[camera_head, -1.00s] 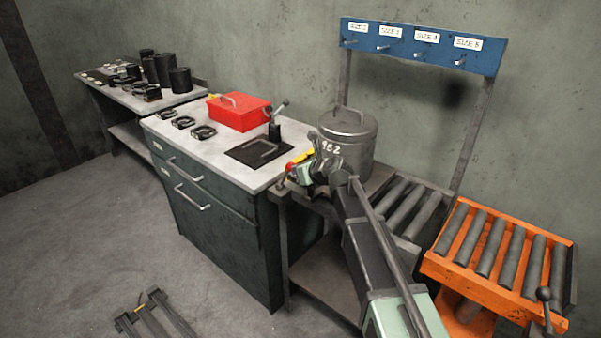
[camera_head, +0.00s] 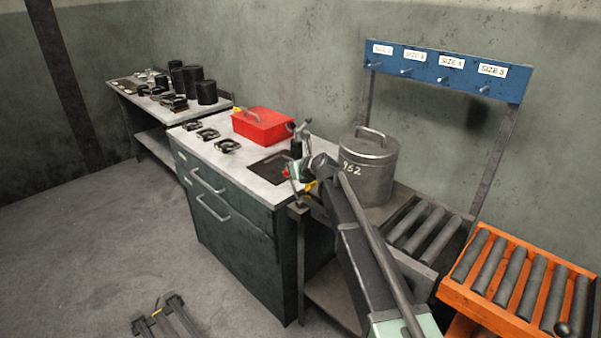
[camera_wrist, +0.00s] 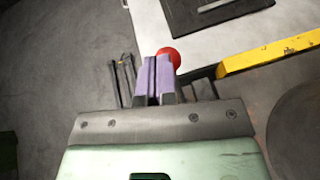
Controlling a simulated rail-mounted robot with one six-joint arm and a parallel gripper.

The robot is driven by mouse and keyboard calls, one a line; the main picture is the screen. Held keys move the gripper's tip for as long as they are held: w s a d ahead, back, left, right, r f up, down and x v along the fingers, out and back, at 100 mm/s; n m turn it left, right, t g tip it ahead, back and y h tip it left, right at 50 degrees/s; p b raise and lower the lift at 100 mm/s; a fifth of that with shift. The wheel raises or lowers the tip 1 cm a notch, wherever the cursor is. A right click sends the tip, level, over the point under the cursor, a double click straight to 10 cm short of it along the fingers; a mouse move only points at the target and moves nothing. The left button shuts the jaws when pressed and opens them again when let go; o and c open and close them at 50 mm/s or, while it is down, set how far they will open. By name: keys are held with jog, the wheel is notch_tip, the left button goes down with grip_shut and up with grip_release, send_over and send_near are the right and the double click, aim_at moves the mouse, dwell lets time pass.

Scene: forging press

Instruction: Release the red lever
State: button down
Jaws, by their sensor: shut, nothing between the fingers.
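The red lever shows as a round red knob (camera_wrist: 170,57) in the wrist view, just beyond and to the right of my fingertips and partly hidden by them. In the head view a small red patch (camera_head: 286,172) shows beside my gripper (camera_head: 292,172) at the bench's right end. My gripper also shows in the wrist view (camera_wrist: 154,66), its purple fingers shut together with nothing between them. I cannot tell whether they touch the knob. A yellow bar (camera_wrist: 270,55) lies to the right of the knob; its link to the lever is unclear.
The bench (camera_head: 235,160) carries a red box (camera_head: 263,128) and a dark plate (camera_head: 270,168). A lidded metal pot (camera_head: 368,172) stands close to the right of my gripper. An orange roller stand (camera_head: 500,310) is further right. Open floor lies in front left.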

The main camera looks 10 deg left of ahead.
jog(key=shift+w+a+f, duration=0.1)
jog(key=shift+w+a, duration=0.55)
jog(key=shift+a, duration=0.2)
jog(key=shift+a, duration=0.15)
jog(key=s+d+r+p, duration=0.1)
jog(key=s+r+p, duration=0.3)
jog(key=r+p, duration=0.8)
jog(key=shift+d+r+p, duration=0.35)
jog(key=shift+d+r, duration=0.05)
